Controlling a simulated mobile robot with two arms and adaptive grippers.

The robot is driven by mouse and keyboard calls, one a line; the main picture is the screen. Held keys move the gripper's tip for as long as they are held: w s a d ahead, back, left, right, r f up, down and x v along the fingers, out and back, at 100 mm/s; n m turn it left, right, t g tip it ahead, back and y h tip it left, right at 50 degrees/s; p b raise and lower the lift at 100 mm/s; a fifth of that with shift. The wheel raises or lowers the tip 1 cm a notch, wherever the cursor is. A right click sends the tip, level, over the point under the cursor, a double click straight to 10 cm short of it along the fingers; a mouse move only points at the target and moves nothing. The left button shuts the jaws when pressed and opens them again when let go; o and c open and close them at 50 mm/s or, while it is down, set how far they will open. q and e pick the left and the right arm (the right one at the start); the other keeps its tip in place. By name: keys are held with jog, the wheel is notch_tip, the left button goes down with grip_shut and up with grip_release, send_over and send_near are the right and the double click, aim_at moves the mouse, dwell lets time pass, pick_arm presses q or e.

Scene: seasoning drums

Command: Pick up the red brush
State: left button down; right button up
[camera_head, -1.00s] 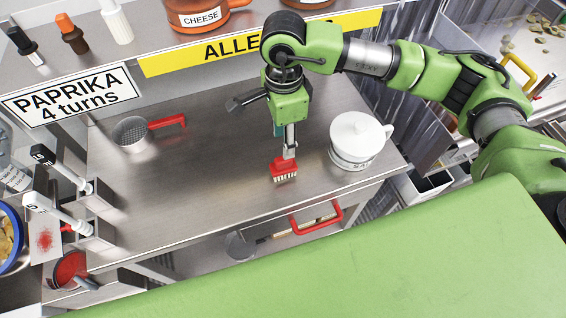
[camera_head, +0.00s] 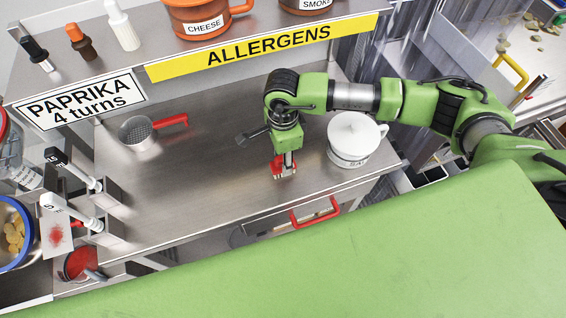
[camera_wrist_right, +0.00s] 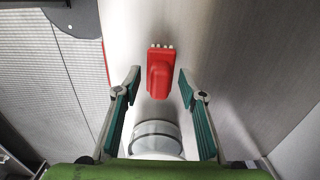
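The red brush (camera_head: 277,170) stands on the steel worktop in the head view, its pale bristles facing the front. My right gripper (camera_head: 287,160) points down right at it and hides part of it. In the right wrist view the brush (camera_wrist_right: 160,76) is between and a little beyond the two fingertips of my right gripper (camera_wrist_right: 159,85). The fingers are open, with a visible gap on each side of the brush. A round, glassy-looking shape lies below the brush in that view; I cannot tell what it is. My left gripper is not in view.
A white lidded pot (camera_head: 354,138) stands close to the right of my gripper. A metal strainer with a red handle (camera_head: 140,132) lies at the left. A shelf with an allergens sign (camera_head: 268,45) runs behind. A red drawer handle (camera_head: 315,213) is at the front. The worktop's left-middle is clear.

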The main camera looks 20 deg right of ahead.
grip_shut()
jog(key=shift+r, duration=0.2)
jog(key=shift+w+r, duration=0.1)
jog(key=shift+r, duration=0.1)
notch_tip(320, 180, up, 2)
jog(key=shift+r+b, duration=0.1)
jog(key=shift+b, duration=0.45)
jog(key=s+a+r+b, duration=0.6)
jog(key=s+r, duration=0.4)
jog(key=s, duration=0.2)
jog(key=shift+s, duration=0.4)
